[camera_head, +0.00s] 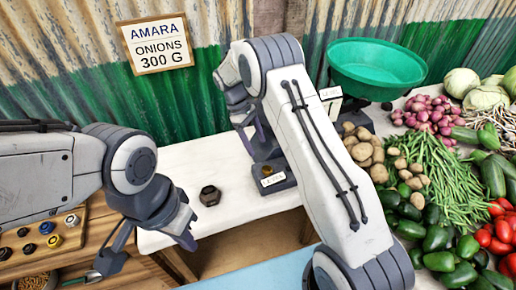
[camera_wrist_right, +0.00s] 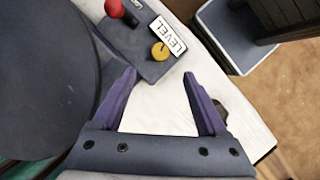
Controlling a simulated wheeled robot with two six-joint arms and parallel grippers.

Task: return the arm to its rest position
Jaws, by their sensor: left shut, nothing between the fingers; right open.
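My left arm comes in from the left, and its gripper (camera_head: 183,237) hangs low over the near left of the white counter. It is shut and holds nothing; its fingers are partly hidden by the wrist. My right arm crosses the middle of the head view. Its gripper (camera_head: 255,138) is at the scale's dark base (camera_head: 270,179), partly hidden behind the arm. In the right wrist view, its purple fingers (camera_wrist_right: 160,78) are spread, with bare white counter between them. The base carries a LEVEL label (camera_wrist_right: 166,36), a yellow knob (camera_wrist_right: 160,51) and a red knob (camera_wrist_right: 115,8).
A dark hexagonal weight (camera_head: 210,195) stands on the white counter (camera_head: 240,196). A green pan (camera_head: 375,65) stands behind the potatoes (camera_head: 362,148). Vegetables crowd the right side. A wooden tray of weights (camera_head: 40,240) lies at lower left. An AMARA onions sign (camera_head: 155,43) hangs behind.

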